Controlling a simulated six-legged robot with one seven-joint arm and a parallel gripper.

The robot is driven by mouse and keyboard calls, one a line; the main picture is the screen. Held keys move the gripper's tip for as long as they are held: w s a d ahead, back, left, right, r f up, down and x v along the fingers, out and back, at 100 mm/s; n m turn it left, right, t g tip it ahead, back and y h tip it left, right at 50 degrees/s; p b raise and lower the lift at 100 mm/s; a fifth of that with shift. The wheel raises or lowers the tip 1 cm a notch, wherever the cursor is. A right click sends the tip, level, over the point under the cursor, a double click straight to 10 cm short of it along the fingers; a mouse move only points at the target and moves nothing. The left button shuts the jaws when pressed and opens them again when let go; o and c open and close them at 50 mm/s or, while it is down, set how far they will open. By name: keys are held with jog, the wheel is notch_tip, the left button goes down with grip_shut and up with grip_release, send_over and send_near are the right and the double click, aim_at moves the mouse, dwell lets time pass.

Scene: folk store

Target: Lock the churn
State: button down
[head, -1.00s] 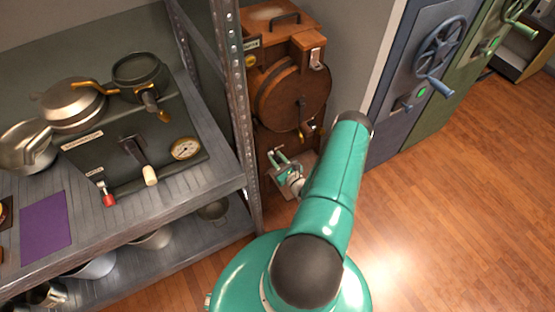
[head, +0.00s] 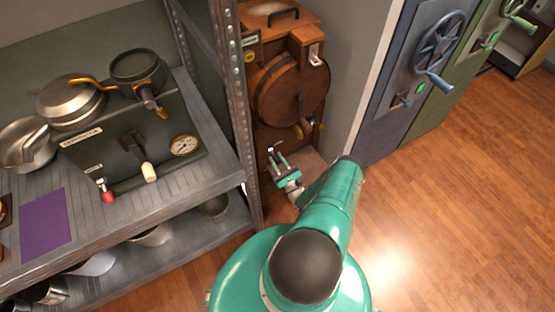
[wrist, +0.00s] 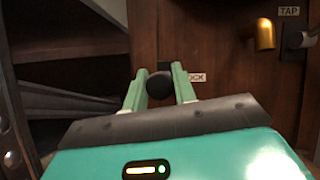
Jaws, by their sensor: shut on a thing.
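The churn (head: 290,92) is a wooden cabinet with a round drum on its front, standing behind the shelf post in the head view. In the wrist view its brown front (wrist: 220,55) fills the middle and right. A round black knob (wrist: 159,86) sits between the green fingers of my gripper (wrist: 160,88), beside a small white label partly covered and reading "OCK". My gripper is shut on this knob. In the head view my gripper (head: 281,162) is at the churn's lower front, and the knob is too small to make out there.
A brass tap (wrist: 263,34) and a "TAP" label (wrist: 289,11) are at upper right. A metal shelf (head: 180,205) with pans and a gauge box stands left, its post (head: 238,115) close to the churn. A blue door with a handwheel (head: 440,45) is right. The wooden floor is open.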

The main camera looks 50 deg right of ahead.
dwell(0.3)
jog(key=c, duration=1.1)
grip_release()
jog(key=shift+s+f, duration=0.3)
jog(key=shift+s, duration=0.1)
jog(key=v, duration=0.3)
jog(key=shift+s+a+f, duration=0.2)
jog(key=shift+s, duration=0.05)
jog(key=s+a, duration=0.1)
jog(key=s, duration=0.7)
jog(key=s+a, duration=0.1)
jog(key=s, duration=0.3)
jog(key=shift+a, duration=0.35)
